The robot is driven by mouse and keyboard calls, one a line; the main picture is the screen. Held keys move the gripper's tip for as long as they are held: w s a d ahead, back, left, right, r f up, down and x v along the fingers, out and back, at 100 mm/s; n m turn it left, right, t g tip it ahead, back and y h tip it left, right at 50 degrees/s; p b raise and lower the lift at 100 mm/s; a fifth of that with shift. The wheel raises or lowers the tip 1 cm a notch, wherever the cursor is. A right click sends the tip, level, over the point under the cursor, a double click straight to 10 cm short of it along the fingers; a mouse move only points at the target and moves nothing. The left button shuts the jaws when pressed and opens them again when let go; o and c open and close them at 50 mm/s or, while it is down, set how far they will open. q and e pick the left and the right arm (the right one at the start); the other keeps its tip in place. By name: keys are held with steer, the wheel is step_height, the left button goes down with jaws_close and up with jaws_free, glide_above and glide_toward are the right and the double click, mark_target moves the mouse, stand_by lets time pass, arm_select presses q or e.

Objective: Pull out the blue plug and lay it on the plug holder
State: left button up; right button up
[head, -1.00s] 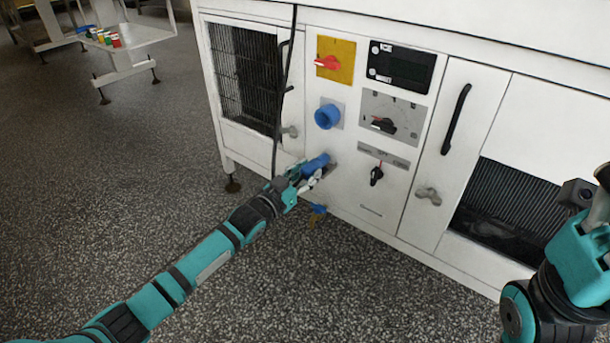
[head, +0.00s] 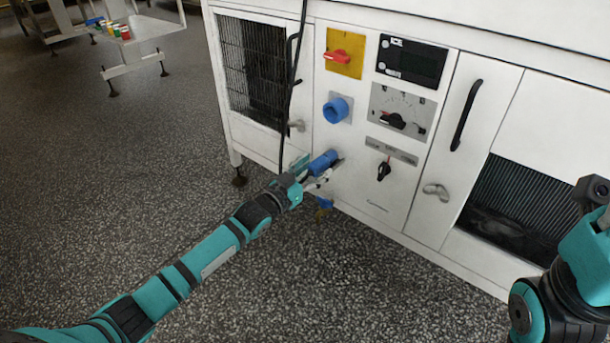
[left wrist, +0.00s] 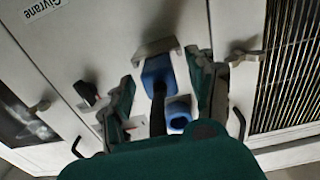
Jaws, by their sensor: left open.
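The blue plug (head: 323,162) is out of the blue socket (head: 337,110) and sits below it, at the front of the cabinet. In the left wrist view the plug (left wrist: 158,72) is at the grey metal plug holder (left wrist: 152,48), with its black cable running back toward my gripper. The plug looks supported there; the exact contact is hidden. My left gripper (head: 312,178) is open. Its fingers (left wrist: 165,92) stand on either side of the plug with gaps between. The empty socket (left wrist: 178,112) also shows there. My right arm is at the right edge, its fingers out of frame.
The cabinet front carries a red switch (head: 339,56), a black knob (head: 393,120), a lower knob (head: 384,171) and a door handle (head: 466,115). The black cable (head: 292,80) hangs at the left. A small blue and brown thing (head: 324,205) is below my gripper.

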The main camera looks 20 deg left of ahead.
arm_select(q)
steer(key=v, duration=1.1)
steer(key=shift+s, duration=0.3)
steer(key=shift+r, duration=0.25)
